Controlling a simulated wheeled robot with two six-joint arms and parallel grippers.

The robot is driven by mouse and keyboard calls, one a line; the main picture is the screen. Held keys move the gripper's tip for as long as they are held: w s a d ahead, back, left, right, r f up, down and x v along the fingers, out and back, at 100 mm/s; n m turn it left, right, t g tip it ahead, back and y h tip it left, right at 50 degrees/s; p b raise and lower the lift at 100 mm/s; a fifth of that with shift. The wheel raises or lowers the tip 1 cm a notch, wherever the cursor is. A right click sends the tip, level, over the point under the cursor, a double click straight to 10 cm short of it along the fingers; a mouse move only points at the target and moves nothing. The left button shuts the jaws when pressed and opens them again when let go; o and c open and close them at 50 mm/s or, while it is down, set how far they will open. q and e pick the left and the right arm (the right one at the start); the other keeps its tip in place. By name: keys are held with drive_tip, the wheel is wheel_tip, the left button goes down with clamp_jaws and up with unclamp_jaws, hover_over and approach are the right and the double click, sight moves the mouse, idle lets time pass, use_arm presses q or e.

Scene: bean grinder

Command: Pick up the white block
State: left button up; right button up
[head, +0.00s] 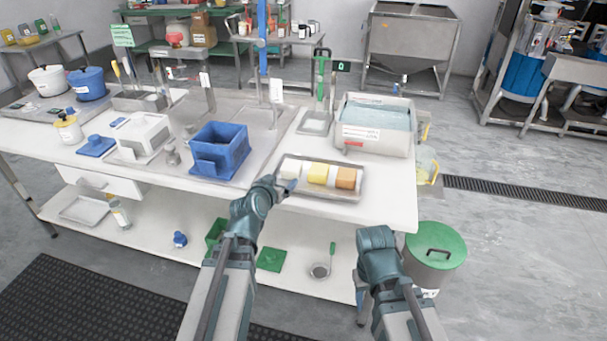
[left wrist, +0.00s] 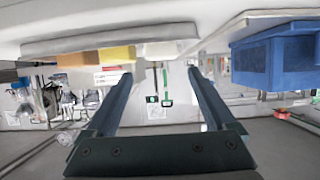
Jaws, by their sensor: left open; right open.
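The white block (head: 291,169) lies at the left end of a metal tray (head: 322,195) on the white table. A yellow block (head: 317,173) and an orange block (head: 345,178) lie to its right in the tray. My left gripper (head: 287,185) is at the tray's front left, close to the white block and partly covering it. In the left wrist view, which is upside down, my left gripper's fingers are spread with nothing between them. The white block (left wrist: 160,49) shows just past the fingertips. My right gripper (head: 361,298) is low in front of the table, its fingers mostly hidden.
A blue bin (head: 220,150) stands left of the tray. A grey container with a bluish top (head: 376,125) stands behind it to the right. A white box (head: 143,136) is further left. A bin with a green lid (head: 436,245) stands beside the table, near my right arm.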

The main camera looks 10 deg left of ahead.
sight(290, 169)
use_arm(q)
drive_tip(key=shift+w+a, duration=0.1)
drive_tip(key=b+x, duration=0.3)
drive_tip(key=x, duration=0.5)
drive_tip(key=shift+w, duration=0.15)
drive_tip(key=shift+b+x, duration=1)
drive_tip(key=shift+x, duration=1.75)
drive_tip(key=shift+r, duration=0.25)
drive_tip(key=c, duration=1.2)
drive_tip(key=shift+r, duration=0.1)
